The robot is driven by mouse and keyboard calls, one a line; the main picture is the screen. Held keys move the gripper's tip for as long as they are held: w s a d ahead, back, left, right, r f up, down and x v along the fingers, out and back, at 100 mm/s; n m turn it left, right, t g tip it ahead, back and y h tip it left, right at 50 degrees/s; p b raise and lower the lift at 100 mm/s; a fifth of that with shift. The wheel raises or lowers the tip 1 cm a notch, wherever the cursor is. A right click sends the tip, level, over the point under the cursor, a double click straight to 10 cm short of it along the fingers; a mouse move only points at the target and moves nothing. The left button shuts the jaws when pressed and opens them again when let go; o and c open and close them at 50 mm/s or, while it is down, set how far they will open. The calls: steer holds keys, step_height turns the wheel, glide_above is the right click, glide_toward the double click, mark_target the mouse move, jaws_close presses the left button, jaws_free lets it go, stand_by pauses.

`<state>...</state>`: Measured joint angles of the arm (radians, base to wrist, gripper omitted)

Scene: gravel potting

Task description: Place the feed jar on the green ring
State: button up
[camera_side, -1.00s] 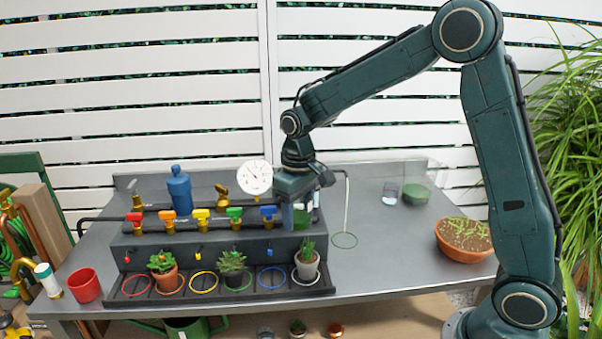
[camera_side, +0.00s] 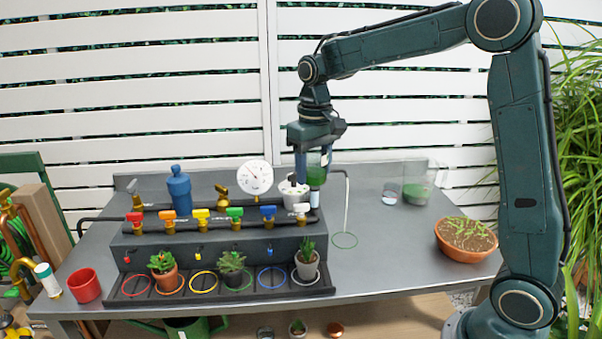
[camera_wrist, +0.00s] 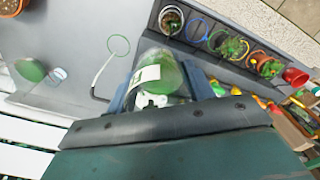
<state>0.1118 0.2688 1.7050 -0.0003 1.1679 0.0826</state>
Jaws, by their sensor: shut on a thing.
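My gripper (camera_side: 314,164) is shut on a jar with green contents (camera_side: 316,172) and a white label. It holds the jar in the air above the right end of the valve rack. In the wrist view the jar (camera_wrist: 160,76) lies between the fingers (camera_wrist: 160,88). A thin green ring (camera_side: 344,240) lies bare on the grey bench, below and right of the jar. It also shows in the wrist view (camera_wrist: 119,45). Another green ring, on the front tray, is mostly hidden under a potted plant (camera_side: 232,262).
The valve rack (camera_side: 220,247) with coloured valves stands left of the bare ring. The bench around the ring is clear.

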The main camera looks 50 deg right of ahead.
steer(key=s+d+m, duration=0.3)
steer(key=d+m, duration=0.1)
steer(key=d, duration=0.4)
steer(key=s+d+m, duration=0.2)
steer(key=d+m, duration=0.2)
steer(key=d, duration=0.4)
steer(key=m, duration=0.8)
glide_above(412, 236)
step_height(412, 236, down, 21)
steer(key=shift+r, duration=0.15)
steer(key=shift+f, duration=2.15)
steer(key=shift+f, duration=0.15)
steer(key=o, duration=0.8)
steer(key=shift+o, duration=0.2)
